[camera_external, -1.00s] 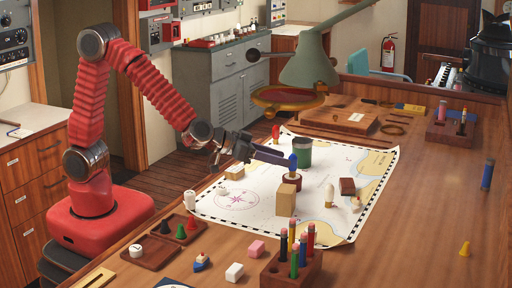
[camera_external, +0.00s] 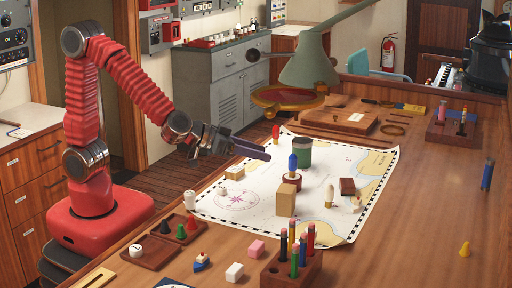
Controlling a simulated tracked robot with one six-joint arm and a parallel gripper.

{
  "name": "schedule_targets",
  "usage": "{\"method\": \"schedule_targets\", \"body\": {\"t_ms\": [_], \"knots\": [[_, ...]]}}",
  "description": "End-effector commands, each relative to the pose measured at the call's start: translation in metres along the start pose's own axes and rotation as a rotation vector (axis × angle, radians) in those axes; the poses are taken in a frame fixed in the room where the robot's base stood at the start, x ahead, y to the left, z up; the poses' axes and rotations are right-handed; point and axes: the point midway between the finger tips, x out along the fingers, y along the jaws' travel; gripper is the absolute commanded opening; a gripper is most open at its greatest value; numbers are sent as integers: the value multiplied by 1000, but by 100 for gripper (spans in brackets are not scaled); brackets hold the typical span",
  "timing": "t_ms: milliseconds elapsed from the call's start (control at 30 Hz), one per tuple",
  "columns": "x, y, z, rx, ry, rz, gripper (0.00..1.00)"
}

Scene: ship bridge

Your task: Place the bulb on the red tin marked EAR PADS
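A blue bulb-shaped piece (camera_external: 293,162) stands upright on a low dark red round tin (camera_external: 291,183) on the chart. I take them for the bulb and the red tin; the lettering is too small to read. My gripper (camera_external: 267,154) is left of the blue piece, apart from it, above the chart's back left edge. Its long dark fingers point right, a narrow gap seems to show between them, and nothing is held.
A green cup (camera_external: 302,152) stands close behind the tin and a tan block (camera_external: 286,201) in front. A pale peg (camera_external: 329,196) and brown block (camera_external: 347,186) lie to the right. The lamp (camera_external: 308,70) hangs above. The table's right side is mostly clear.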

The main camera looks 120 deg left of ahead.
Motion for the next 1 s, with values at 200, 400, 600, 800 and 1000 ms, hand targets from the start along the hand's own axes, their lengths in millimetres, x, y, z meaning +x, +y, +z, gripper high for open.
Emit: {"method": "schedule_targets", "body": {"t_ms": [200,400,600,800,1000], "knots": [[0,0,0,0,0,0,40],[0,0,0,0,0,2,40],[-13,19,-7,-6,-2,91,40],[-59,65,-15,4,-44,332,40],[-125,97,-3,71,-143,557,40]]}}
